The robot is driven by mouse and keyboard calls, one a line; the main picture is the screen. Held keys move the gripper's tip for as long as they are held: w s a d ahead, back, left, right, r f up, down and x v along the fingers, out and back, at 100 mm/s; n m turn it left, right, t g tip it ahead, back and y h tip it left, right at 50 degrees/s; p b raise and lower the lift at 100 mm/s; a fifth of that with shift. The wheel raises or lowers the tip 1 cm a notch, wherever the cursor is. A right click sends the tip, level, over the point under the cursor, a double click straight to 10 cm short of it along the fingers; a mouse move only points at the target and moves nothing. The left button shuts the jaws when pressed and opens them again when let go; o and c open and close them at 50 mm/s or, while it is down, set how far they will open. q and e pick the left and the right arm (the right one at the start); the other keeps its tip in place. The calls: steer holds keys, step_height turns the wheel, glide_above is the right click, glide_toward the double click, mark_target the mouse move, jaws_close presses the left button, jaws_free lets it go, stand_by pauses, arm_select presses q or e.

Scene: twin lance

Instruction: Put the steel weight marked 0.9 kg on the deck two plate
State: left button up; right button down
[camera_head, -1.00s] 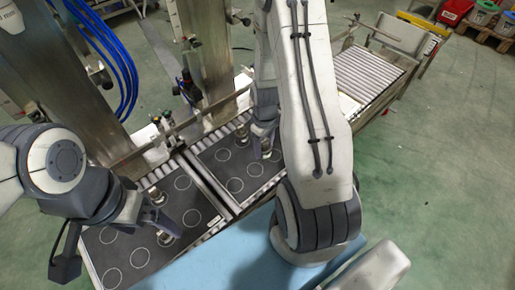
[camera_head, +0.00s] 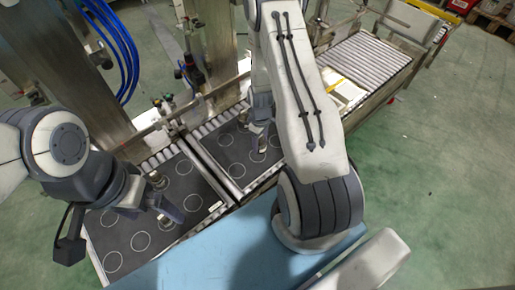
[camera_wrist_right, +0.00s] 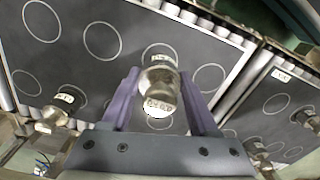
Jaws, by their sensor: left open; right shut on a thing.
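In the right wrist view my right gripper (camera_wrist_right: 163,100) is shut on a steel weight (camera_wrist_right: 160,82); its marking is too blurred to read surely. The weight is over the dark ringed plate (camera_wrist_right: 120,65); I cannot tell whether it touches. In the head view my right gripper (camera_head: 260,125) is over the right plate (camera_head: 212,150), partly hidden by my arm. My left gripper (camera_head: 150,203) is open over the left plate (camera_head: 115,228). Steel weights stand near it, one behind (camera_head: 157,180) and one in front (camera_head: 165,221).
Another weight (camera_wrist_right: 55,112) stands at the left in the wrist view. A neighbouring plate (camera_wrist_right: 270,105) with weights lies at the right there. Rollers (camera_head: 370,65) and a blue surface (camera_head: 215,245) border the plates. A steel post (camera_head: 85,75) and blue hoses stand behind.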

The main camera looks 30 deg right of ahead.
steer(key=shift+w+a+f, duration=0.25)
steer(key=shift+w, duration=0.3)
steer(key=shift+f+b, duration=0.6)
steer(key=shift+f, duration=1.4)
steer(key=shift+f, duration=0.15)
steer(key=shift+c, duration=0.7)
jaws_free()
steer(key=shift+r, duration=0.3)
step_height(320, 180, up, 12)
steer(key=p, duration=0.3)
steer(key=shift+s+f, duration=0.1)
steer(key=shift+f, duration=0.05)
